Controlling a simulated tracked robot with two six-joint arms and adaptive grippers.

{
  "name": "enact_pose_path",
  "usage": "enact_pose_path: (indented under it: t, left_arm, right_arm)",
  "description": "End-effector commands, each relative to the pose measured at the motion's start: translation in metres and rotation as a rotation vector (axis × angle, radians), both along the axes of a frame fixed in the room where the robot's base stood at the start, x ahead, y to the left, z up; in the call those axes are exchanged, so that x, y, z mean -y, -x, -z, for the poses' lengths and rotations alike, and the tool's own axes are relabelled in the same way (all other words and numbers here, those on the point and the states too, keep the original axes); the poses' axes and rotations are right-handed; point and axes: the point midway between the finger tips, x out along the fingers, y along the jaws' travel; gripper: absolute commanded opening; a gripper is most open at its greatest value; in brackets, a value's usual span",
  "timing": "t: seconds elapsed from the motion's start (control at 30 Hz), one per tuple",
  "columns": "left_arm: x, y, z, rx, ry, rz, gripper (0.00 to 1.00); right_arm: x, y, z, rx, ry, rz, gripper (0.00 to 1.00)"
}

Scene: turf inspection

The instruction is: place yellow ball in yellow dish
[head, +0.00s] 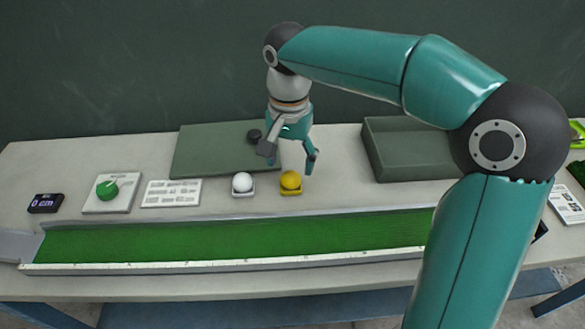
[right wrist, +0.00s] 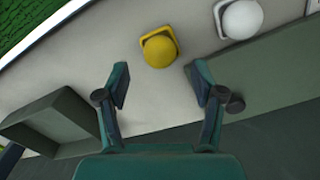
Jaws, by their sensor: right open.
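The yellow ball (head: 290,179) sits in a small yellow dish (head: 291,191) on the table, behind the green turf strip. In the right wrist view the yellow ball (right wrist: 158,49) rests in the yellow dish (right wrist: 146,38), whose rim shows around it. My right gripper (head: 290,164) is open and empty, above the table just behind the ball. In the right wrist view my right gripper (right wrist: 158,84) has its fingers spread, with the ball beyond their tips and apart from them. My left gripper is not in view.
A white ball (head: 242,181) in a white dish stands left of the yellow one. A grey-green tray (head: 412,171) is to the right, and a flat grey-green board (head: 205,153) lies behind. The turf strip (head: 200,241) runs along the front. A small display (head: 45,203) reads 0 cm.

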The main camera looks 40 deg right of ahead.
Motion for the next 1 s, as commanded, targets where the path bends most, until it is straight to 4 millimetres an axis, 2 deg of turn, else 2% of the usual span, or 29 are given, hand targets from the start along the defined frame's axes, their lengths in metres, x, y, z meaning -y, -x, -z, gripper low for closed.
enact_pose_path:
  t: [0.03,0.2,0.4,1.0]
  left_arm:
    - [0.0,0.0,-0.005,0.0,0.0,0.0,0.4]
    - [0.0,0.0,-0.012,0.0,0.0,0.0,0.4]
    - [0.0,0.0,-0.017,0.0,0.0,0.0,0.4]
    - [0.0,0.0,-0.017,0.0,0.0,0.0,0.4]
  right_arm:
    - [0.0,-0.001,-0.014,0.004,0.0,0.0,0.68]
    - [0.0,-0.001,-0.048,0.003,0.0,-0.001,0.68]
    - [0.0,-0.001,-0.07,0.0,0.0,0.0,0.68]
    - [0.0,0.0,-0.075,-0.001,0.001,0.001,0.68]
